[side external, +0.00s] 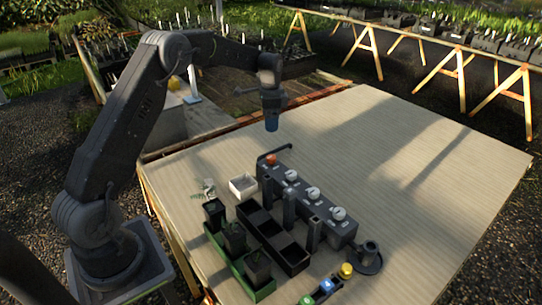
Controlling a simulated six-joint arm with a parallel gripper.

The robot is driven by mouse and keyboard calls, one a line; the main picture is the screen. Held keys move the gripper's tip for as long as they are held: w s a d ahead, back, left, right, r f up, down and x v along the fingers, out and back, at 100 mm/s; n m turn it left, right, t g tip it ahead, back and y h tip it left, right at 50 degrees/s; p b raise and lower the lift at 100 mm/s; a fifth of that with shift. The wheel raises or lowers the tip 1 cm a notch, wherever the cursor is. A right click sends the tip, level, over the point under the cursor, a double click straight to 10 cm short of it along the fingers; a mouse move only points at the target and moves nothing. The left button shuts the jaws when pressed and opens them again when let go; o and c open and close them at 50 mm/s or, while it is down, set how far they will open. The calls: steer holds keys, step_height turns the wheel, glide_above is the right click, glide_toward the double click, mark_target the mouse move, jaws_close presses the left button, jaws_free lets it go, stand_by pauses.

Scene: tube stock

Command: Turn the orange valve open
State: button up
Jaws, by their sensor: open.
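The orange valve (270,160) sits at the far end of a dark grey manifold block (325,220), next to a bent dark pipe or handle. Several white knobs stand in a row along the same block. My gripper (271,125) hangs pointing down above the far end of the block, over the orange valve and apart from it. Its fingers are small and blurred here, and I see nothing held in it. Which way the valve is turned is too small to tell.
A white box (243,186), a black compartment tray (292,262) and a green tray (265,293) with dark pots stand left of the block. A round dark stand (369,262) is at its near end. Yellow, blue and green pieces lie in front. The table's right side is clear.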

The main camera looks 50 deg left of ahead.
mark_target(271, 157)
step_height(271, 157, down, 14)
steer(key=shift+r, duration=0.1)
stand_by(0.4)
steer(key=shift+c, duration=0.2)
steer(key=c, duration=0.9)
